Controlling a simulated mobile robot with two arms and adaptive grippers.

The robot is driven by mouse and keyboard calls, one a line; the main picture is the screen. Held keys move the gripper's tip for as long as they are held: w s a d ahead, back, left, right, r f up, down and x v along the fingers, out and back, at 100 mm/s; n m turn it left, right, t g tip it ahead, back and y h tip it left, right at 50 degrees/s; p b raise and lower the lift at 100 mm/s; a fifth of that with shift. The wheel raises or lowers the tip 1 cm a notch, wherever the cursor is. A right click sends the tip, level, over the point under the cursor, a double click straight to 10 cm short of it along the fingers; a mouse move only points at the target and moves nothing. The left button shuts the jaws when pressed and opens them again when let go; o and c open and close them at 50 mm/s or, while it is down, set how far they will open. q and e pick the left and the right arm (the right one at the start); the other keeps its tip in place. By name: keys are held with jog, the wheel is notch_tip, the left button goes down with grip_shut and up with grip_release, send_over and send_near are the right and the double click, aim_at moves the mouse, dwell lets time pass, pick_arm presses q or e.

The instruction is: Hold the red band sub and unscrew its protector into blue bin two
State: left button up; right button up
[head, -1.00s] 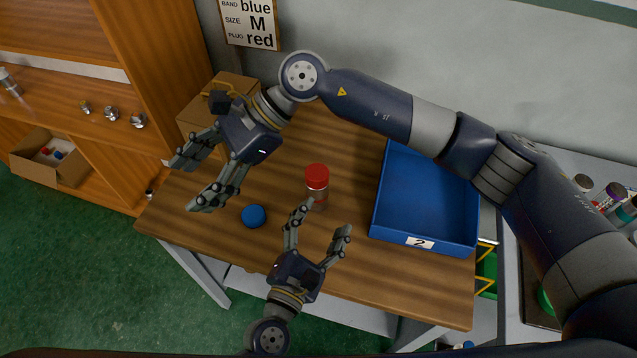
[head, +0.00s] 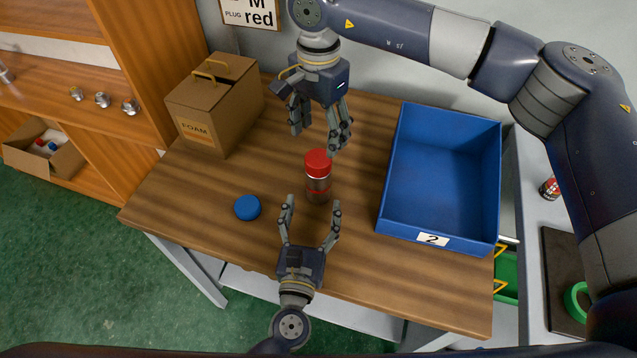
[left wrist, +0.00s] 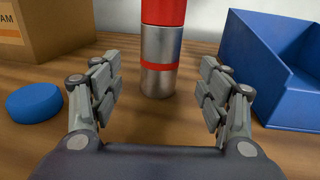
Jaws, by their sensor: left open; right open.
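The red band sub (head: 318,190) stands upright on the table, a metal cylinder with a red band, with its red protector (head: 318,163) on top. In the left wrist view the sub (left wrist: 159,62) stands ahead, between the finger lines, with the protector (left wrist: 163,12) cut by the top edge. My left gripper (head: 311,208) is open in front of the sub, fingers on either side of its line, not touching it. My right gripper (head: 318,138) is open, pointing down behind and above the protector. Blue bin two (head: 430,239), labelled 2, stands empty at the right.
A blue round cap (head: 247,207) lies on the table left of the sub. A cardboard FOAM box (head: 203,128) stands at the back left. Shelves (head: 95,100) stand further left. The wooden table (head: 190,205) is clear between these.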

aim_at(316, 191)
pick_arm(q)
jog(key=w, duration=0.2)
jog(key=w+d, duration=0.1)
jog(key=w, duration=0.5)
jog(key=shift+w+d, duration=0.1)
jog(key=shift+d, duration=0.05)
